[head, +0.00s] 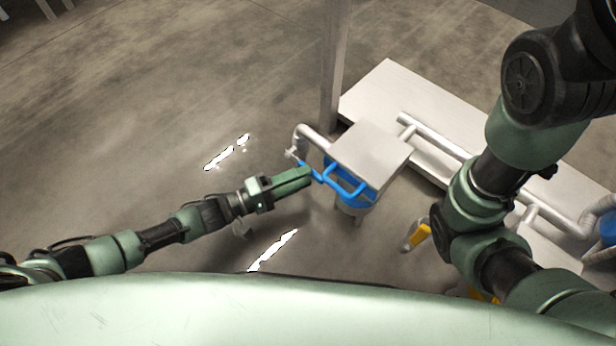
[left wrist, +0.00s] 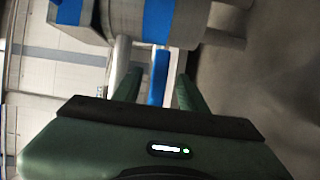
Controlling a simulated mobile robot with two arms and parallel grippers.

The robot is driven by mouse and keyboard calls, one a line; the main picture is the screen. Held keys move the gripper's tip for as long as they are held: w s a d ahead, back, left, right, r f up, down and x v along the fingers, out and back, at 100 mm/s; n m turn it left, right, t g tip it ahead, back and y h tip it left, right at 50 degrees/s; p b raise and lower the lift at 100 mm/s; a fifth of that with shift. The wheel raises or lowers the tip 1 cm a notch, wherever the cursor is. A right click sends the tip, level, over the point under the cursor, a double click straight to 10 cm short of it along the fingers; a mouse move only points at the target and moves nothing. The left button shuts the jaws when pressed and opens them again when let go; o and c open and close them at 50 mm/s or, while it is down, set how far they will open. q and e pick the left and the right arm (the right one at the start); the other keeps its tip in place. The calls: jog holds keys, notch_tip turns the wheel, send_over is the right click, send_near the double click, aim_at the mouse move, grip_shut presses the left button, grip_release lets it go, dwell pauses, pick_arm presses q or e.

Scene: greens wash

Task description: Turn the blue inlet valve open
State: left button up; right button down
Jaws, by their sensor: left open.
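The blue inlet valve's lever (head: 311,172) sits at the lower end of a bent grey pipe (head: 312,137), on the left side of a grey-topped unit. My left gripper (head: 308,175) reaches it from the left, its fingertips right at the lever. In the left wrist view, the blue lever (left wrist: 159,76) appears between the two green fingers (left wrist: 158,92), which stand apart on either side of it. The fingers are open, and I cannot tell whether either touches the lever. My right arm crosses the right of the head view; its gripper is out of sight.
The unit's flat grey lid (head: 370,152) and a blue tubular rail (head: 345,182) lie just right of my left gripper. A post (head: 333,70) stands behind. A long pale platform (head: 390,90) with pipes runs right. Floor on the left is clear.

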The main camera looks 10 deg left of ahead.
pick_arm(q)
jog(key=shift+x, duration=1)
grip_shut()
dwell(0.7)
